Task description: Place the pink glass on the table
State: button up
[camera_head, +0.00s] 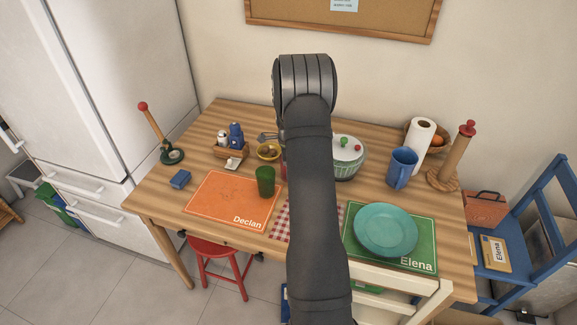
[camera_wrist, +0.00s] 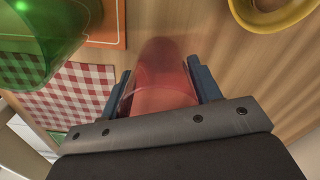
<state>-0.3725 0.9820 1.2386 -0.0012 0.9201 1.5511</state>
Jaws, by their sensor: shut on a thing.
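The pink glass (camera_wrist: 163,92) is translucent and sits between the two blue fingers of my gripper (camera_wrist: 159,82), which is shut on it. In the head view my arm hides the gripper and nearly all of the glass. The wooden table (camera_head: 222,115) lies below, and its planks show past the glass in the wrist view (camera_wrist: 185,18). I cannot tell whether the glass touches the table. A green glass (camera_head: 265,181) stands at the orange placemat's upper right corner, and it also shows at the upper left of the wrist view (camera_wrist: 35,45).
Near the glass are a yellow bowl (camera_head: 268,151), the orange placemat (camera_head: 220,200) and a red checked cloth (camera_head: 281,222). Bare wood shows along the back left.

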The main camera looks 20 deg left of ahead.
jog(key=o, duration=1.1)
notch_tip(320, 180, up, 12)
jog(key=shift+r, duration=0.15)
notch_tip(320, 180, down, 12)
jog(key=shift+f, duration=0.1)
jog(key=shift+r, duration=1.8)
